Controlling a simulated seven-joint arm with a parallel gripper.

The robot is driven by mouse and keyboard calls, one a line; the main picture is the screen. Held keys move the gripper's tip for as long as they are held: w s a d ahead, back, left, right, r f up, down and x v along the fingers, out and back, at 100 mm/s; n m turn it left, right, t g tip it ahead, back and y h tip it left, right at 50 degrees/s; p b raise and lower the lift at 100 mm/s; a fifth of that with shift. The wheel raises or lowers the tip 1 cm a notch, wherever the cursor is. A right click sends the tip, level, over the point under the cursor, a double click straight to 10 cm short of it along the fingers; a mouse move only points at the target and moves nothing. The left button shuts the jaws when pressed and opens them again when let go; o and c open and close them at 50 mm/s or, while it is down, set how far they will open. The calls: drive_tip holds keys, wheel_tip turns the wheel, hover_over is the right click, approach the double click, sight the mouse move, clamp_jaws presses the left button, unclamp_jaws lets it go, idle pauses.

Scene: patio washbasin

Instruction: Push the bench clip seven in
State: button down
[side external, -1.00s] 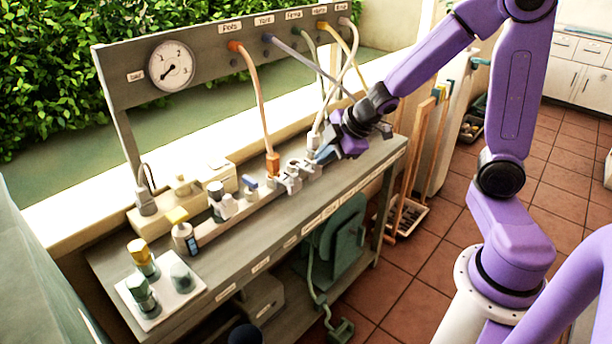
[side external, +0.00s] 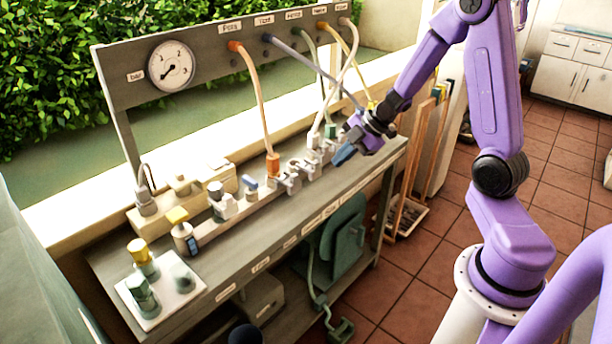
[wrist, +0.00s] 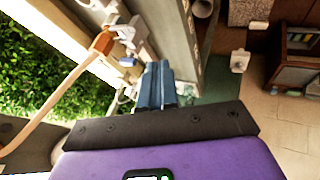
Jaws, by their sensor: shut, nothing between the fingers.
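A row of grey-white clips (side external: 291,181) sits along a rail on the bench (side external: 240,262). I cannot read a number that marks clip seven. An orange-ended hose (side external: 272,163) and a white-ended hose (side external: 314,140) come down to the row. My gripper (side external: 343,155) is shut, its blue fingers over the bench near the right end of the row, pointing down-left. The wrist view shows the blue fingers (wrist: 157,84) side by side with nothing between them. There, the clips (wrist: 124,33) and orange hose end (wrist: 103,42) lie left of the fingers. My gripper partly hides the right end of the row.
A gauge (side external: 171,65) and several hoses hang on the back panel (side external: 205,52). A white tray (side external: 196,293) with capped bottles stands at the bench's front left. A blue-grey bottle with a yellow cap (side external: 184,232) stands near the rail's left end. Bare bench lies along the front edge.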

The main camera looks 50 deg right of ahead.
approach(295, 186)
wheel_tip(295, 186, down, 4)
drive_tip(key=s+a, duration=0.2)
drive_tip(key=shift+w, duration=2.05)
drive_tip(key=shift+w, duration=0.15)
drive_tip(key=shift+w, duration=1.95)
